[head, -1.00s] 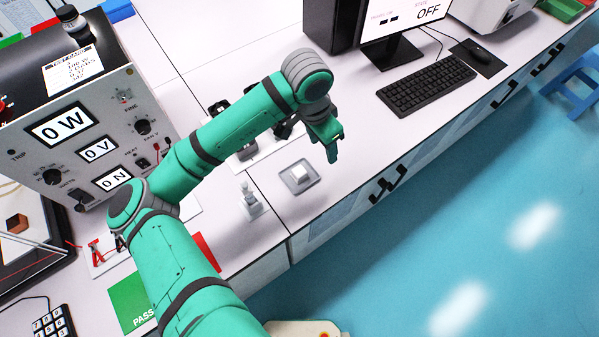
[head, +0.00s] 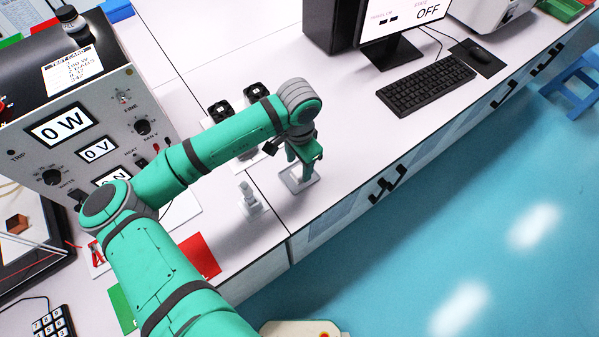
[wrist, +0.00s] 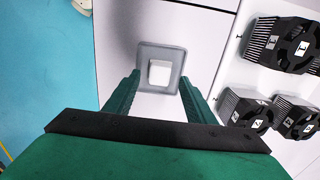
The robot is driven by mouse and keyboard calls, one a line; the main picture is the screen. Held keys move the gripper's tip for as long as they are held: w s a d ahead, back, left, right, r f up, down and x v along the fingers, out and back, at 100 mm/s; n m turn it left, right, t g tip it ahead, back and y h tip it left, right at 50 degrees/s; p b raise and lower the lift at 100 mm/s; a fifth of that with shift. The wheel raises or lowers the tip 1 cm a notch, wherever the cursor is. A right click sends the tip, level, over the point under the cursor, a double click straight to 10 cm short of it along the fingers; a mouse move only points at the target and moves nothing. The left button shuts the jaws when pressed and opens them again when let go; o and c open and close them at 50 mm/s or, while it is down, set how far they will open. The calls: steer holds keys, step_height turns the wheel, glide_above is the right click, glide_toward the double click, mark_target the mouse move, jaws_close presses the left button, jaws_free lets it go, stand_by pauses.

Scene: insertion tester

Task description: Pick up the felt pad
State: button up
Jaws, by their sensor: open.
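The felt pad (wrist: 159,73) is a small white block lying in a shallow grey tray (wrist: 146,52) in the wrist view. My gripper (wrist: 158,86) is open, and its two green fingers reach toward the tray with the pad between their lines. Nothing is held. In the head view my gripper (head: 303,178) is over the grey tray (head: 312,181) near the bench's front edge. It hides the pad there. I cannot tell the exact height of the fingertips above the tray.
Several black fan heatsinks (wrist: 282,43) stand on a white board to the right in the wrist view. A small grey fixture (head: 249,197) stands left of the tray. A tester box (head: 80,120) is at the left. The bench right of the tray is clear up to the keyboard (head: 426,83).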

mark_target(299, 174)
steer(key=shift+f, duration=1.4)
steer(key=shift+w, duration=0.1)
steer(key=shift+c, duration=0.3)
steer(key=c, duration=1.1)
steer(key=shift+o, duration=0.2)
